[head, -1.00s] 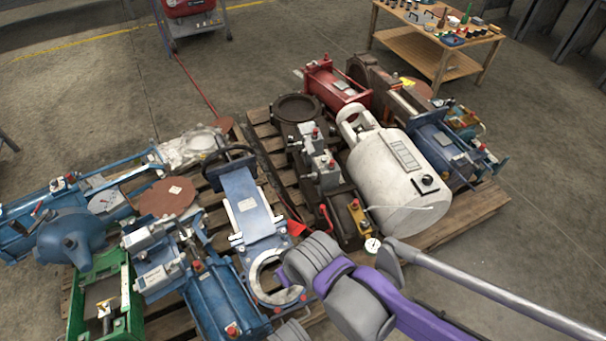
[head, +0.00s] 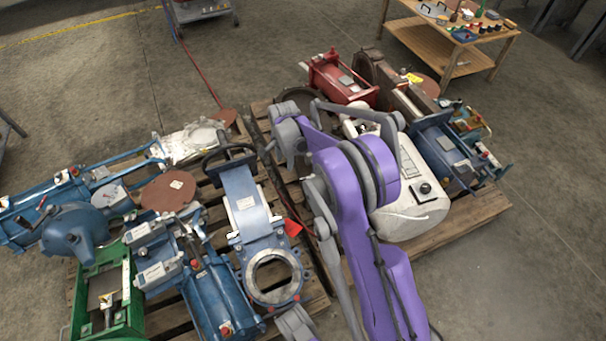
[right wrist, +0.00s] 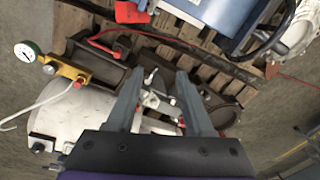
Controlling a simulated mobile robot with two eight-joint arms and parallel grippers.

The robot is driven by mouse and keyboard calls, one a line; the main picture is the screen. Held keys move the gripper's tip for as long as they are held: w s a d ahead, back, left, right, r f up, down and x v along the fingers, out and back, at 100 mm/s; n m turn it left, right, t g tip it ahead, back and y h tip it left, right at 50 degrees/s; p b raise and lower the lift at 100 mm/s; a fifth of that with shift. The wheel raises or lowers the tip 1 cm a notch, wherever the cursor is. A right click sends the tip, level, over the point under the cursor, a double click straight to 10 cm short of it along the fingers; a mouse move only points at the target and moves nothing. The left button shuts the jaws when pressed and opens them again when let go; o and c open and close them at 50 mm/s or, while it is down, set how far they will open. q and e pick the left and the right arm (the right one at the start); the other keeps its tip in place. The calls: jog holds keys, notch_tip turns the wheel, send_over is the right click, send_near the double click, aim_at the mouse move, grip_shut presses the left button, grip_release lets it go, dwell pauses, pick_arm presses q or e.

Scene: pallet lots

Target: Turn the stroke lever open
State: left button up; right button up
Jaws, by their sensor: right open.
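My right gripper (right wrist: 158,80) is open in the right wrist view, its two grey fingers pointing down at a dark machine. A small pale metal lever (right wrist: 150,76) shows between the fingertips, apart from both as far as I can see. I cannot tell for sure that it is the stroke lever. Grey fittings with red ends sit just below and beside it. In the head view my purple right arm covers this machine, and the fingertips are hidden. My left gripper is not in view.
A white cylinder (head: 408,212) lies beside my right arm; a yellow block (right wrist: 66,69) with a gauge (right wrist: 25,52) sits near it.

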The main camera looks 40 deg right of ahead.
aim_at(302, 178)
jog(key=w+d+f+m+p, duration=0.2)
jog(key=d+f+m, duration=0.4)
jog(key=d+f, duration=0.35)
jog(key=shift+g, duration=0.4)
jog(key=f, duration=0.3)
jog(key=f+b, duration=0.1)
jog(key=f, duration=0.3)
jog(key=f+b, duration=0.1)
jog(key=f, duration=0.3)
jog(key=shift+w, duration=0.3)
grip_shut()
